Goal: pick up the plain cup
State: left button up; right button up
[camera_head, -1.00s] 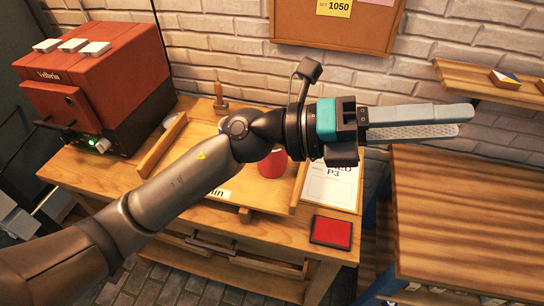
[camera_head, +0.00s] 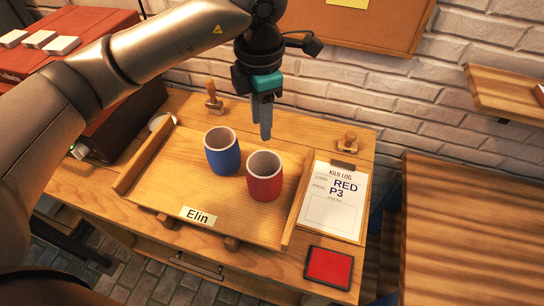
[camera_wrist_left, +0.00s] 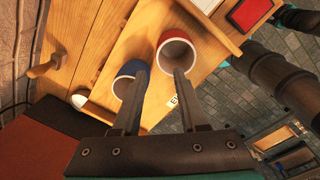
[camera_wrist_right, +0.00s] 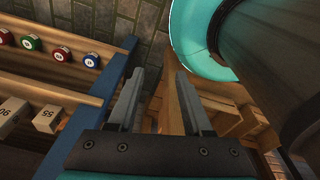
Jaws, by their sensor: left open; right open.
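A blue cup (camera_head: 222,158) and a red cup (camera_head: 264,184) stand upright close together on a wooden tray (camera_head: 150,192) labelled "Elin". No marking shows clearly on either cup, so I cannot tell which is the plain one. My left gripper (camera_head: 265,138) points down, open and empty, above and behind the cups. In the left wrist view, the blue cup (camera_wrist_left: 124,86) is partly behind the left finger and the red cup (camera_wrist_left: 177,52) partly behind the right finger. My right gripper (camera_wrist_right: 160,76) is open and empty, away from the cups.
A kiln log sheet (camera_head: 332,203) reading "RED P3" and a red pad (camera_head: 329,267) lie right of the tray. Wooden stamps (camera_head: 213,100) (camera_head: 348,142) stand behind. A red machine (camera_head: 100,28) is at left.

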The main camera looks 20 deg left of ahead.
pick_arm(q)
send_over(260, 153)
notch_tip(260, 153, down, 6)
notch_tip(260, 153, down, 3)
jog(key=shift+s+d+f, duration=0.1)
jog(key=shift+s+f, duration=0.05)
jog(key=shift+f, duration=0.55)
jog(key=shift+a+f+p, duration=0.15)
jog(key=shift+a+f, duration=0.05)
jog(key=shift+f, duration=1)
jog(key=shift+a+f+p, duration=0.15)
jog(key=shift+f, duration=1)
pick_arm(e)
jog(key=s, duration=0.3)
jog(key=shift+r, duration=0.2)
pick_arm(q)
jog(key=shift+c, duration=0.4)
grip_shut()
pick_arm(e)
jog(key=shift+s+g, duration=0.15)
jog(key=shift+g, duration=0.15)
